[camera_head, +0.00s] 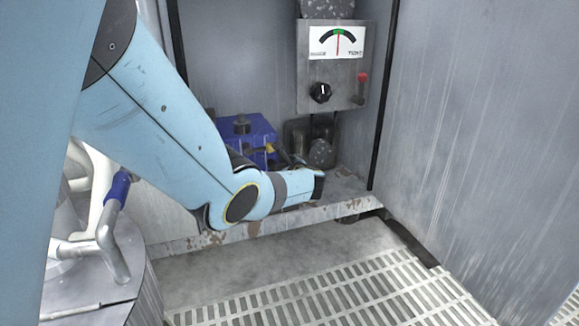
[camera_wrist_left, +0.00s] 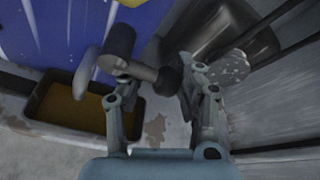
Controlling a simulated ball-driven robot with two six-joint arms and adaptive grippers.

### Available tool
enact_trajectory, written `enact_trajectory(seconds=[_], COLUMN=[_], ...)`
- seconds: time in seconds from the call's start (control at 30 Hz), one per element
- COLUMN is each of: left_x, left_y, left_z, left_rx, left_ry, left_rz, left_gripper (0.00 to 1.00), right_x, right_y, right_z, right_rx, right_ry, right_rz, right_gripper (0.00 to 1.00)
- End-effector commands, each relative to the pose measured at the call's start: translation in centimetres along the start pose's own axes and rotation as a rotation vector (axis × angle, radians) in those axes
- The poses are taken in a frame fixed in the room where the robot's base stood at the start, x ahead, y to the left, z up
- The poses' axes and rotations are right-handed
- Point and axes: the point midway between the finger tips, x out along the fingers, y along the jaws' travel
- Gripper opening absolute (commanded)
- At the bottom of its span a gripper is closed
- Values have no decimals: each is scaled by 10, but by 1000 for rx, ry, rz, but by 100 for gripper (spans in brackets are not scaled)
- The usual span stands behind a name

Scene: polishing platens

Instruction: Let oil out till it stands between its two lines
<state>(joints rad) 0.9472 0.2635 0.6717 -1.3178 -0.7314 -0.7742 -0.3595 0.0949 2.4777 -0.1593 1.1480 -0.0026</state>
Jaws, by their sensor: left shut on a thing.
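In the wrist view my left gripper (camera_wrist_left: 158,82) is shut on a dark tap handle (camera_wrist_left: 145,72) on the front of a blue tank (camera_wrist_left: 55,35). The blue tank (camera_head: 250,132) also shows in the head view, partly hidden by my left arm. A dark rectangular tray (camera_wrist_left: 40,122) with brown-orange oil (camera_wrist_left: 75,108) in it lies below the tap, to the left of my gripper. No oil level lines can be made out, and I cannot tell whether oil is flowing. My right gripper is not in view.
A grey panel (camera_head: 315,72) with a dial (camera_head: 337,42), a black knob (camera_head: 320,92) and a red lever (camera_head: 361,85) hangs at the back. The dial's needle points about the green middle. A dark cylindrical part (camera_wrist_left: 222,35) stands right of my gripper. Slatted grating (camera_head: 330,295) lies in front.

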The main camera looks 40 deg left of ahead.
Motion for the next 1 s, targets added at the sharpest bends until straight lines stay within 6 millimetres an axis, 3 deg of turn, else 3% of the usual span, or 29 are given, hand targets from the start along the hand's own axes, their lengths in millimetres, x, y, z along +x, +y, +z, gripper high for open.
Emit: enact_trajectory(seconds=[0.03, 0.13, 0.17, 0.5, 0.83, 1.0], left_x=[0, 1, 1, 0, -1, -13], left_y=[19, 19, 19, 17, 12, 11], left_z=[-4, -4, -4, -3, -2, -2], left_rx=[21, 20, 20, 17, 12, 11], left_ry=[-3, -4, -4, -4, -4, -6], left_rz=[28, 28, 28, 24, 17, 14], left_gripper=[2, 2, 38, 82, 83, 83], right_x=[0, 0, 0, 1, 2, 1], right_y=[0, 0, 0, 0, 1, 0], right_z=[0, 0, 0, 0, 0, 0], right_rx=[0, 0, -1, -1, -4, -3], right_ry=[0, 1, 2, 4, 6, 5], right_rz=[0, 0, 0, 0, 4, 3], right_gripper=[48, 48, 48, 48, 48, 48])
